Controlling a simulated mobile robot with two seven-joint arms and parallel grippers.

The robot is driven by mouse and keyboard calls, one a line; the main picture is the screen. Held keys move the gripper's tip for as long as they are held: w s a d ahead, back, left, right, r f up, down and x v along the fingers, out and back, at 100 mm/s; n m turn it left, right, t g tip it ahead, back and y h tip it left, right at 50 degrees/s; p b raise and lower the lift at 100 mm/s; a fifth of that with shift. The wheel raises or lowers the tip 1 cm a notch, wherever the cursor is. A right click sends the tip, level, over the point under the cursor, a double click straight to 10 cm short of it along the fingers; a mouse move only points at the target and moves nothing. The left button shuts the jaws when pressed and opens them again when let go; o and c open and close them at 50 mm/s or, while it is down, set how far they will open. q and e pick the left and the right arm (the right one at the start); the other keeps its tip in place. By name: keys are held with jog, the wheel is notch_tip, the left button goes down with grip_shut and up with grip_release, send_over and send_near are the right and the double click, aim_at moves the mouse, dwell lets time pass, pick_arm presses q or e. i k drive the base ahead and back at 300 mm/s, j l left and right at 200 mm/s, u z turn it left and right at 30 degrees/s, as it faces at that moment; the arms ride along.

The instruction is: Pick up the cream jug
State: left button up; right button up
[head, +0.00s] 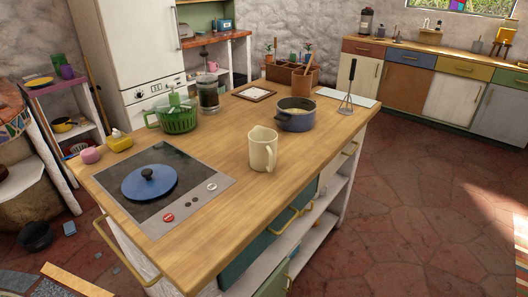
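The cream jug (262,149) stands upright on the wooden island counter (225,200), near its right front edge. Its handle points to the right in the head view. Nothing touches it. Neither of my grippers shows in the head view.
A dark blue pot (295,120) stands just behind the jug. A cooktop (192,189) with a blue lid (149,183) lies to the left. A green colander (177,119) and a glass jar (208,95) stand farther back. The counter in front of the jug is clear.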

aim_at(263, 141)
jog(key=u, duration=0.55)
jog(key=l+u, duration=0.85)
jog(key=l, duration=0.15)
jog(key=l+u, duration=0.1)
jog(key=l, duration=0.45)
jog(key=k+l+u, duration=0.15)
jog(key=l, duration=0.4)
jog(key=i+l, duration=0.1)
jog(key=i, duration=0.2)
